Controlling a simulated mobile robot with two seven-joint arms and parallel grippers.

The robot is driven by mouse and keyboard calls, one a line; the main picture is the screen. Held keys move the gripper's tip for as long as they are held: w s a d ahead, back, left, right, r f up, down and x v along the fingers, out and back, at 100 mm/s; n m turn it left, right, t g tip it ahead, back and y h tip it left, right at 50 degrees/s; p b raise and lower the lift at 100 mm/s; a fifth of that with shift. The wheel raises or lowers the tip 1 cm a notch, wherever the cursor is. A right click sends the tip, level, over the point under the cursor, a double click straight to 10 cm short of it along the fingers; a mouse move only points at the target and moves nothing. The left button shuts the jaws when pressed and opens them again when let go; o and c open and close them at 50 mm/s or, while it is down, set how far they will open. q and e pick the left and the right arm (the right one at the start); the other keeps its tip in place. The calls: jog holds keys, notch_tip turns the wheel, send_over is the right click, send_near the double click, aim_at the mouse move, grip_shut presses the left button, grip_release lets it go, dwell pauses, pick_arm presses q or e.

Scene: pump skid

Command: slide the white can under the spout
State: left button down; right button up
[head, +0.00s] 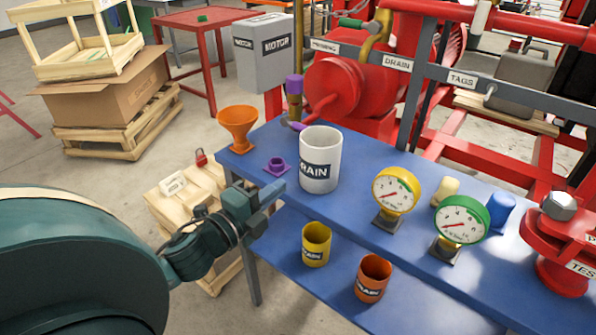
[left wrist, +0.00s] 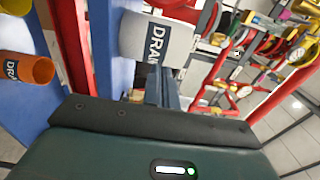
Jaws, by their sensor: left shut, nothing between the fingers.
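The white can (head: 318,180), with a dark DRAIN label, stands upright on the blue bench top (head: 345,225). It also shows in the left wrist view (left wrist: 137,38), just past my fingers. A brass pipe with a purple collar (head: 294,86) comes down behind the can's left side. A small purple piece (head: 292,124) shows below it; its open end is not clear. My left gripper (head: 272,195) is shut and empty, to the left of the can and low near the bench's edge. In the left wrist view its fingers (left wrist: 162,85) point at the can. Whether they touch it, I cannot tell.
An orange funnel (head: 238,125) and a purple fitting (head: 277,166) stand left of the can. Yellow (head: 396,192) and green (head: 461,220) gauges stand to its right. A yellow can (head: 316,245) and an orange can (head: 373,278) stand on the lower shelf.

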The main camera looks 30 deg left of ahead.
aim_at(307, 166)
pick_arm(q)
jog(key=w, duration=0.6)
jog(key=shift+w+d, duration=0.15)
jog(key=shift+d, duration=0.15)
jog(key=shift+w, duration=0.4)
